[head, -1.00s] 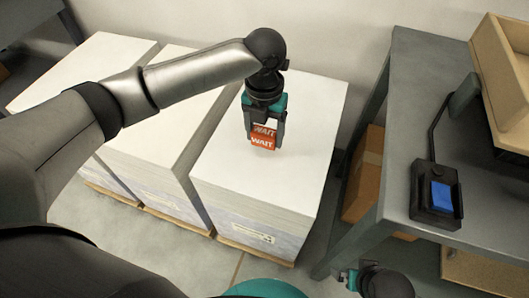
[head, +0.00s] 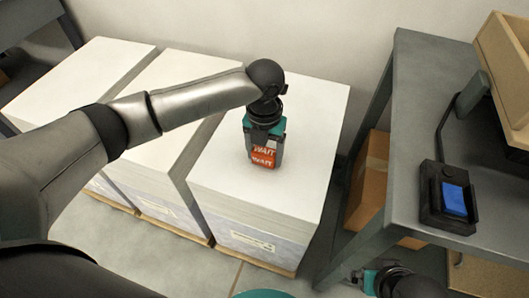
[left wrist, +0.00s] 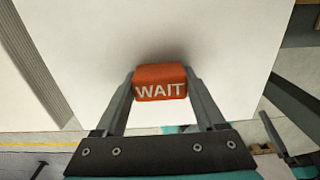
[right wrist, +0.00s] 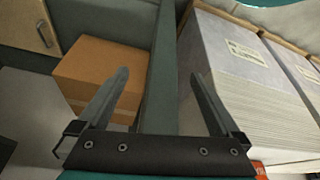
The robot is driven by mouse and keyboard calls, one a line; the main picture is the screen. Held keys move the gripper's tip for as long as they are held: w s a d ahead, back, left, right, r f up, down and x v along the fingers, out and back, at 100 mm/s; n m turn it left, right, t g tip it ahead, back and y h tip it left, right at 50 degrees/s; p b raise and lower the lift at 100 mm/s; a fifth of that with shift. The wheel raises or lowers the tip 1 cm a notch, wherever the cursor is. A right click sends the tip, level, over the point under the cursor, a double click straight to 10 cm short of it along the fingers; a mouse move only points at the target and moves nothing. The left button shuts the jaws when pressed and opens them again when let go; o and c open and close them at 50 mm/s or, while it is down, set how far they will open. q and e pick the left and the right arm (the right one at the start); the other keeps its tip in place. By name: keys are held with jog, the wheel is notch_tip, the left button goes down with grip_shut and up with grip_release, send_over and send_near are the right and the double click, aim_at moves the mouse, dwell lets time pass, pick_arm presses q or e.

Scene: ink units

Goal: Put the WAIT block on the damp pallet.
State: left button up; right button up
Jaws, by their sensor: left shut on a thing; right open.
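The WAIT block (head: 263,158) is orange-red with white lettering. My left gripper (head: 263,150) is shut on it, over the middle of the rightmost stack of white sheets (head: 310,115). In the left wrist view the block (left wrist: 160,83) sits between the fingertips, with a soft shadow on the sheets beside it. Whether it touches the top sheet I cannot tell. Three stacks stand on wooden pallets; the front labels are too small to read, so I cannot tell which is damp. My right gripper (right wrist: 160,85) is open and empty, low beside the grey table.
A grey table (head: 410,100) stands at the right. It carries a dark device with a blue screen (head: 454,199) and a beige tray (head: 505,60). A cardboard box (head: 370,185) is underneath. The middle stack (head: 150,120) and left stack (head: 75,80) have bare tops.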

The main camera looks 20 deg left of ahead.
aim_at(265, 151)
pick_arm(q)
jog(key=shift+f, duration=0.1)
jog(key=o, duration=1.3)
jog(key=shift+o, duration=0.2)
jog(key=shift+r, duration=0.35)
notch_tip(265, 151, up, 10)
jog(key=p, duration=0.5)
jog(key=shift+r+p, duration=0.6)
jog(key=shift+r, duration=0.2)
pick_arm(e)
jog(key=s+d+f+g, duration=0.1)
jog(key=s+f, duration=0.3)
jog(key=f, duration=0.8)
jog(key=shift+s+d+g, duration=0.2)
jog(key=shift+s+g, duration=0.15)
jog(key=shift+g, duration=0.05)
jog(key=shift+f, duration=0.15)
